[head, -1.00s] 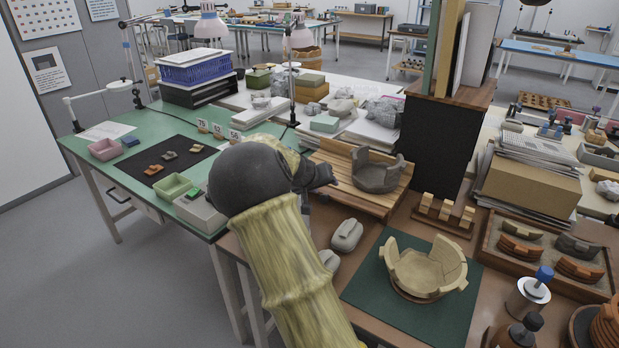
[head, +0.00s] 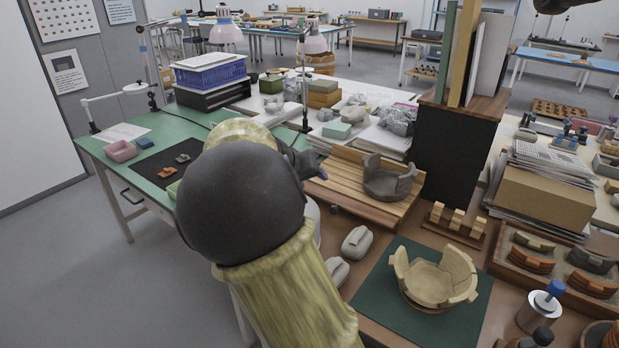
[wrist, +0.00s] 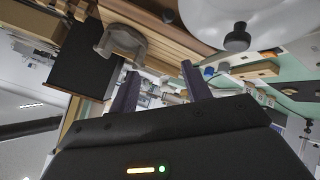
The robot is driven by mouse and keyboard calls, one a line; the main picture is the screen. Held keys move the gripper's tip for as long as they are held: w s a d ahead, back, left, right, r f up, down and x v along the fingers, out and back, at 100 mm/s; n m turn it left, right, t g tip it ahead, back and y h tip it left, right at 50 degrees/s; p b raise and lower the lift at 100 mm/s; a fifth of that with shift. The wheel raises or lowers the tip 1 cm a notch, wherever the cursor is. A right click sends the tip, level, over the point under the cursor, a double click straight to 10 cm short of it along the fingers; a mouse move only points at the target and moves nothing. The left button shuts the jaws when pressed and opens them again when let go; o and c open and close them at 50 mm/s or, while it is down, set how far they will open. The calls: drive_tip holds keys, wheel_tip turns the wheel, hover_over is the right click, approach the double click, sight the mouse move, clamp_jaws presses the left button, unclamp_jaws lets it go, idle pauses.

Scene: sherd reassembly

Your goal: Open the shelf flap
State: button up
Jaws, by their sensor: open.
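A dark cabinet (head: 455,152) with a wooden top stands at the back right of the brown bench; its flat black front may be the shelf flap, but I cannot tell for sure. I see no handle on it. The black panel also shows at the upper left of the wrist view (wrist: 82,62). My gripper (head: 312,165) is left of the cabinet, near the slatted wooden board, and partly hidden behind my arm. In the wrist view its two fingers (wrist: 160,88) are apart, with nothing between them. It is not touching the cabinet.
A grey, partly rebuilt bowl (head: 388,182) sits on the slatted board (head: 342,178). A pale bowl (head: 435,280) stands on a green mat (head: 385,302). Small wooden blocks (head: 455,222) stand before the cabinet. A white rounded thing with a black knob (wrist: 236,38) is close in the wrist view.

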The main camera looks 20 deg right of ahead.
drive_tip(key=shift+s+f, duration=0.1)
drive_tip(key=shift+f, duration=0.05)
drive_tip(key=c, duration=0.5)
drive_tip(key=s+f, duration=0.1)
drive_tip(key=s+f+y, duration=0.1)
drive_tip(key=f, duration=0.1)
drive_tip(key=shift+s+g, duration=0.1)
drive_tip(key=shift+g, duration=0.3)
clamp_jaws()
drive_tip(key=s+a+f+n+g+y, duration=0.1)
drive_tip(key=s+a+f+y, duration=0.2)
drive_tip(key=s, duration=0.7)
drive_tip(key=s+a+f+n+y, duration=0.2)
drive_tip(key=s+a+f, duration=0.4)
drive_tip(key=s, duration=0.5)
drive_tip(key=shift+s+a+f+n+g+y, duration=0.15)
drive_tip(key=shift+f+n+g+y, duration=0.2)
drive_tip(key=shift+f+y, duration=0.5)
